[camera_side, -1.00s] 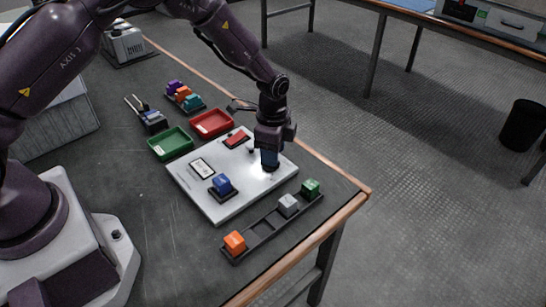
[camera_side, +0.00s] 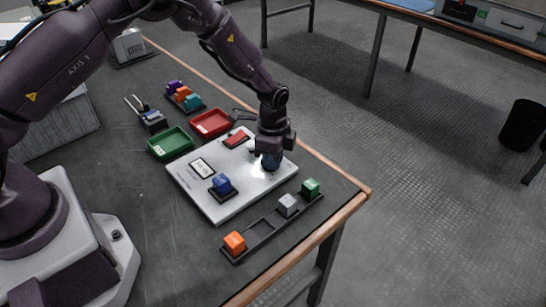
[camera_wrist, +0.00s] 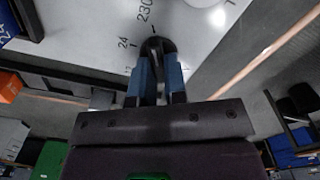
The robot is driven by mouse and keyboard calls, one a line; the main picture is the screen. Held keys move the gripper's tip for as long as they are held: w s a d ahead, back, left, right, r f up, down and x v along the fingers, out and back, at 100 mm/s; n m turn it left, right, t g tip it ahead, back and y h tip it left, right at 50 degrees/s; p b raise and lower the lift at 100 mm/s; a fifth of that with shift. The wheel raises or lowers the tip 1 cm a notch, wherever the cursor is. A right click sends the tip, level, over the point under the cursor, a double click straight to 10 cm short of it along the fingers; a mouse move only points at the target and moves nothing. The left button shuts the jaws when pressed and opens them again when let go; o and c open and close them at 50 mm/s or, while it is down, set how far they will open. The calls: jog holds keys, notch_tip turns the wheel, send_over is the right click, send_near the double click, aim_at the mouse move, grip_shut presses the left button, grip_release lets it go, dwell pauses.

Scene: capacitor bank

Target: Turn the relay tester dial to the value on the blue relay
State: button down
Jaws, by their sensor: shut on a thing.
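The relay tester is a white panel (camera_side: 228,201) lying on the table. The dial is mostly hidden in the side view. In the wrist view, the marks "24" and "230" are printed around the dial, with "230" beyond its far end. Other marks are cut off or hidden by the fingers.
A dark rail (camera_side: 262,230) with orange, grey and green relays lies along the table's front edge. A red button (camera_side: 236,138) and a small display (camera_side: 202,168) are on the panel. Red (camera_side: 211,123) and green (camera_side: 171,143) trays stand behind it.

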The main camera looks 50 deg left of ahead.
jog(key=shift+n, duration=0.3)
jog(key=n, duration=0.5)
jog(key=shift+w+a+n, duration=0.15)
jog(key=shift+n, duration=0.15)
jog(key=n, duration=0.5)
jog(key=shift+a, duration=0.15)
jog(key=shift+n, duration=0.3)
jog(key=c, duration=1.2)
grip_release()
jog(key=shift+o, duration=0.2)
notch_tip(320, 180, up, 13)
